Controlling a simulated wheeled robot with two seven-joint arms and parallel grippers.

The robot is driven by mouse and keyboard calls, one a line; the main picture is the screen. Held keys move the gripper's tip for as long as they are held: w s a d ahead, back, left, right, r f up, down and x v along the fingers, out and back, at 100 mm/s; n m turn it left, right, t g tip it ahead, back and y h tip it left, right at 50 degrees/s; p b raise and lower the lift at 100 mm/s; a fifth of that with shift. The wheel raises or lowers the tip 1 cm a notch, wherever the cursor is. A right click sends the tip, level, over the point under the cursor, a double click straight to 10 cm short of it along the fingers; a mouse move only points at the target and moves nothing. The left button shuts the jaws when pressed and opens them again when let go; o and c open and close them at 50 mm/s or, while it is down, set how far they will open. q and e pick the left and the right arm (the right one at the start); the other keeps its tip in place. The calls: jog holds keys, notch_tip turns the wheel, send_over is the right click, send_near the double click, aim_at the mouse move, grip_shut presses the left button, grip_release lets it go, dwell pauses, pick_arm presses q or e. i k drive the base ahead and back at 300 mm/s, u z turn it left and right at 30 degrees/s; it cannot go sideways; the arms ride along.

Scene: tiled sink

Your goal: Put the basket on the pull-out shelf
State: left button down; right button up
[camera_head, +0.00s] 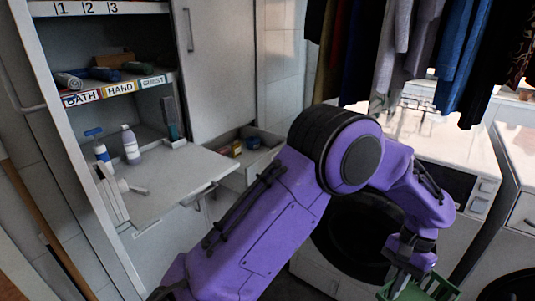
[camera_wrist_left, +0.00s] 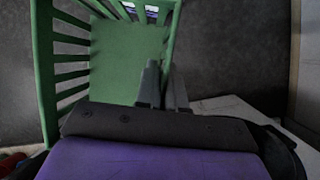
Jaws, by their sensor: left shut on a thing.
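The green slatted basket (camera_head: 432,289) hangs at the bottom right of the head view, partly cut off by the frame edge. My left gripper (camera_head: 405,268) is above it and shut on it. In the left wrist view the basket (camera_wrist_left: 112,62) fills the upper left, its floor and slatted side showing, no contents visible. The fingers of my left gripper (camera_wrist_left: 163,80) are close together at its right edge. The pull-out shelf (camera_head: 178,178) sticks out of the white cabinet at the left, well apart from the basket. My right gripper is not in view.
A white bottle (camera_head: 131,145) and a blue-labelled bottle (camera_head: 103,155) stand at the shelf's back left. A small white item (camera_head: 132,187) lies towards the left; the middle and right are bare. An open drawer (camera_head: 245,150) is beyond. Clothes (camera_head: 455,55) hang above the washer (camera_head: 450,150).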

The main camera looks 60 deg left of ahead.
aim_at(197, 168)
jog(key=z, duration=0.3)
jog(key=i, duration=0.95)
jog(key=u, duration=2.5)
jog(key=i, duration=0.5)
jog(key=z, duration=0.05)
